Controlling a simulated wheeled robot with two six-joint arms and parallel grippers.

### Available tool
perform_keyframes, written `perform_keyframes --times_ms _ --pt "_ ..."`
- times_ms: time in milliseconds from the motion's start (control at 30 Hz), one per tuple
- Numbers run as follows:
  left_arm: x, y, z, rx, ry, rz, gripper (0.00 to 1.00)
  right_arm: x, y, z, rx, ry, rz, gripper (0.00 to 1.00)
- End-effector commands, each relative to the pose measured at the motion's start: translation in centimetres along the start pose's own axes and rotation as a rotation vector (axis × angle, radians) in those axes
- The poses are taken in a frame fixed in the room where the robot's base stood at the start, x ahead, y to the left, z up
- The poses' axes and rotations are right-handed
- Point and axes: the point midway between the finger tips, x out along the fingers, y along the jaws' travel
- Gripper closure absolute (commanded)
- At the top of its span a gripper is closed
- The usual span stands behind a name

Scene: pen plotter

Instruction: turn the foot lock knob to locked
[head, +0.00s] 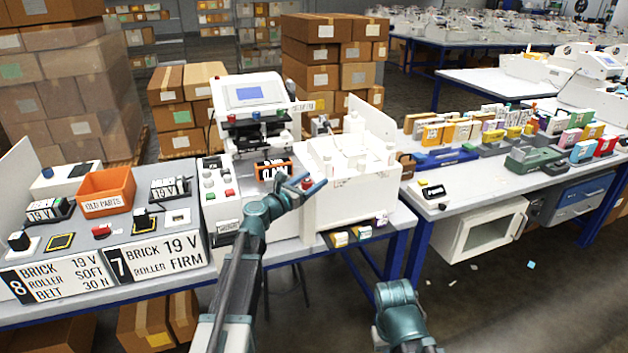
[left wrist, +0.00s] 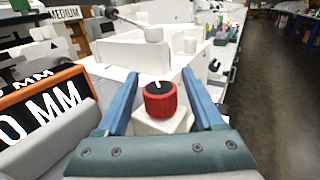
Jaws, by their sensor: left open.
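The foot lock knob is a red ribbed knob with a black top and a white pointer mark. It stands on a white block, in the middle of the left wrist view (left wrist: 160,101). The pointer mark points roughly away from my wrist. In the head view the knob (head: 307,184) shows small at the front left of the white plotter box (head: 352,195). My left gripper (head: 303,187) is open, with its blue fingers on either side of the knob. A gap shows beside the knob, so the fingers appear not to touch it. My right gripper is out of view.
An orange-framed MM display (left wrist: 45,115) is close on the left in the wrist view. An orange OLD PARTS bin (head: 106,192) and brick and roller signs stand on the left bench. The right bench (head: 460,195) holds many small boxes. Open floor lies in front of it.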

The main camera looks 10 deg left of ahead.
Motion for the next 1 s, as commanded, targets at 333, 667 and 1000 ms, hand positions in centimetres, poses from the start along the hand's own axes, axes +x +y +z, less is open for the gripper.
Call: perform_keyframes --times_ms 333,667,1000 --pt "1.02 0.00 0.00 0.000 0.000 0.001 0.31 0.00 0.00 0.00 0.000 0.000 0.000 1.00" --pt "0.99 -0.01 0.00 0.000 0.000 0.000 0.69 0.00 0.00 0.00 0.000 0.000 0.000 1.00" --pt "0.99 0.01 0.00 0.000 0.000 -0.001 1.00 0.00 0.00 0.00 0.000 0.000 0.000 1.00"
